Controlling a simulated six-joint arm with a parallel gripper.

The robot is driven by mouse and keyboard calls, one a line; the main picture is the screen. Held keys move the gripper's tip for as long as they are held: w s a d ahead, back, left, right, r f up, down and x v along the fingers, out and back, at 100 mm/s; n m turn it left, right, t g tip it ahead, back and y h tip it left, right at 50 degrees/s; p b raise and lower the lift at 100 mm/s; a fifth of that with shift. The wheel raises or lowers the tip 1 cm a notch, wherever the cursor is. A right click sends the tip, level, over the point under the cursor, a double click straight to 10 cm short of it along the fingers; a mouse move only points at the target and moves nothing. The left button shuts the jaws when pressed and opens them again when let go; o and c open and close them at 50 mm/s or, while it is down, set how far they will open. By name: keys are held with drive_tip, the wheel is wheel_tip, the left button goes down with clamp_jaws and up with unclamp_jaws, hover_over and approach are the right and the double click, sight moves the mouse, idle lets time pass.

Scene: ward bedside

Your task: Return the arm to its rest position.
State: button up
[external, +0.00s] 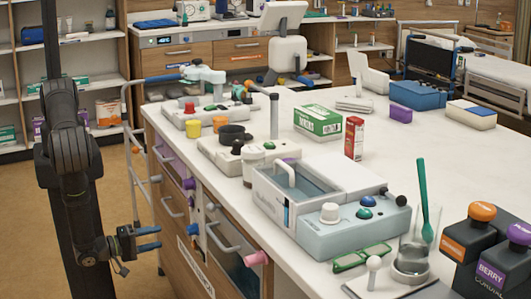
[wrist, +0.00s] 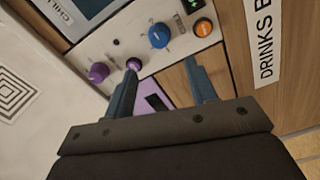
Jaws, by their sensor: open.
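My gripper (external: 158,238) is at the lower left of the external view, in front of the wooden drawer side of the counter. Its two blue fingers point right, apart and with nothing seen between them. My dark arm hangs down at the left, with the wrist low. In the wrist view my gripper (wrist: 161,66) shows two spread fingers in front of a pale control panel (wrist: 150,60). I cannot tell how far the fingertips are from the panel.
The panel carries a purple knob (wrist: 98,73), a blue knob (wrist: 159,35) and an orange button (wrist: 203,27). The counter (external: 440,150) holds several devices and boxes. Drawer handles and a pink knob (external: 256,258) stick out from its front. Floor (external: 120,200) is open near my arm.

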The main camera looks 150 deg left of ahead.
approach(187, 231)
drive_tip(key=a, duration=0.9)
drive_tip(key=shift+s+a+r, duration=0.1)
drive_tip(key=shift+a+r, duration=0.05)
drive_tip(key=shift+a, duration=0.2)
drive_tip(key=n, duration=0.6)
drive_tip(key=shift+n, duration=0.4)
idle(0.8)
idle(0.4)
